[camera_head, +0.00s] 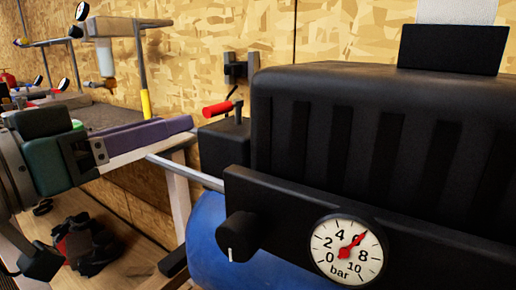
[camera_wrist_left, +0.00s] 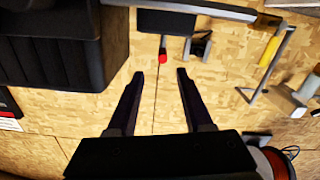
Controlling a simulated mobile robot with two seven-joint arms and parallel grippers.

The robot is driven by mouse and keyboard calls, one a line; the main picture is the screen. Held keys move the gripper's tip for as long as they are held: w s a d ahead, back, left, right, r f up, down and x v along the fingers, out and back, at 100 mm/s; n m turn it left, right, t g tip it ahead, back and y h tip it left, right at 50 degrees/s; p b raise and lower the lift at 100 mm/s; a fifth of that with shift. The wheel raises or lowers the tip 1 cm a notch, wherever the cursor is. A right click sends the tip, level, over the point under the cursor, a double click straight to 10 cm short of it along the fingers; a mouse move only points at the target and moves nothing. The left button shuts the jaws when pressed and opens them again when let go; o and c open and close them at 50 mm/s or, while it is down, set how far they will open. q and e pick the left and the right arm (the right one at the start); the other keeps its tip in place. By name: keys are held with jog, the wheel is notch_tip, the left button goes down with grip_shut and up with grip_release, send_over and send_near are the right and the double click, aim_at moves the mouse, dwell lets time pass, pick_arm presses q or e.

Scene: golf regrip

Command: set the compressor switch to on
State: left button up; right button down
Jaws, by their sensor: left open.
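The compressor (camera_head: 360,130) is a ribbed black housing over a blue tank (camera_head: 205,235). Its switch looks like the red-tipped lever (camera_head: 218,108) on a small black box (camera_head: 225,140) left of the housing. The red grip lies nearly level, pointing left; whether that is on or off I cannot tell. In the left wrist view the red lever (camera_wrist_left: 163,58) shows just beyond the gap between the open fingertips (camera_wrist_left: 160,74). My right gripper is not in view.
A grey bar (camera_head: 185,172) sticks out left from the compressor below my left fingers. A workbench (camera_head: 110,115) stands left.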

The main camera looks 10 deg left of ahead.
aim_at(202, 115)
pick_arm(q)
jog(key=x, duration=1)
jog(key=shift+a+f, duration=0.15)
grip_shut()
dwell(1.2)
